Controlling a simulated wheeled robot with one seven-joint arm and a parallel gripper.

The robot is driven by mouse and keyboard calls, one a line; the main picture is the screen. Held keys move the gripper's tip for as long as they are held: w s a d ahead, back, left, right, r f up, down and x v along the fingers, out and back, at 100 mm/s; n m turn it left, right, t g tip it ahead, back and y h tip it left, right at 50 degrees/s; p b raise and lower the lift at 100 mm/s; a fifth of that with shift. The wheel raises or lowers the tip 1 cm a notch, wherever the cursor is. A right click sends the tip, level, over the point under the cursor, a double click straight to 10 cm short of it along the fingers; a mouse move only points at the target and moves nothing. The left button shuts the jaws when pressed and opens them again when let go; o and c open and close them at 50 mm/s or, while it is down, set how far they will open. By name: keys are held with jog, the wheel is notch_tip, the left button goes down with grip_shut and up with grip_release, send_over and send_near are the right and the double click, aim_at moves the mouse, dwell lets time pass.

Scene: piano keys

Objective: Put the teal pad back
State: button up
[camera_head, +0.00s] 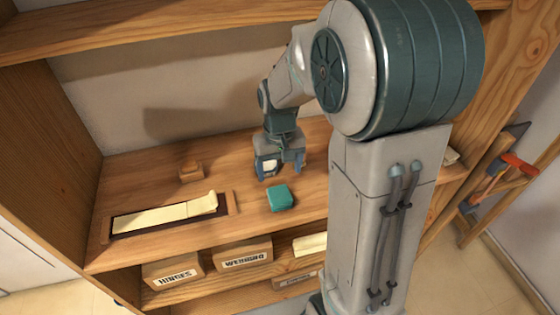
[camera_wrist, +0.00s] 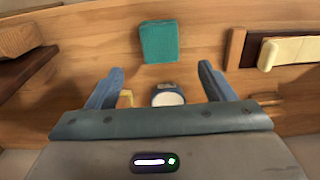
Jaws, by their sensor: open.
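The teal pad (camera_head: 280,198) is a small block lying on the wooden shelf top, toward its front edge. In the wrist view the teal pad (camera_wrist: 159,43) lies beyond my fingertips, roughly centred between them. My gripper (camera_head: 281,167) is just behind the pad in the head view, pointing down, with its fingers apart. In the wrist view my gripper (camera_wrist: 160,72) is open, and the pad is not between its fingers. A small pale, round-faced item (camera_wrist: 168,95) shows between the fingers; I cannot tell what it is.
A wooden frame (camera_head: 232,202) with a dark bed and cream key strips (camera_head: 160,215) lies left of the pad. A small wooden block (camera_head: 191,172) stands behind it. Labelled boxes (camera_head: 243,254) sit on the shelf below. Bare shelf lies between frame and pad.

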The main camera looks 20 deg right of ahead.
jog(key=s+r+t, duration=0.1)
jog(key=s+r, duration=0.3)
jog(key=s, duration=0.3)
jog(key=s+r+t, duration=0.2)
jog(key=s+r, duration=0.3)
jog(key=s, duration=0.2)
jog(key=shift+s, duration=0.3)
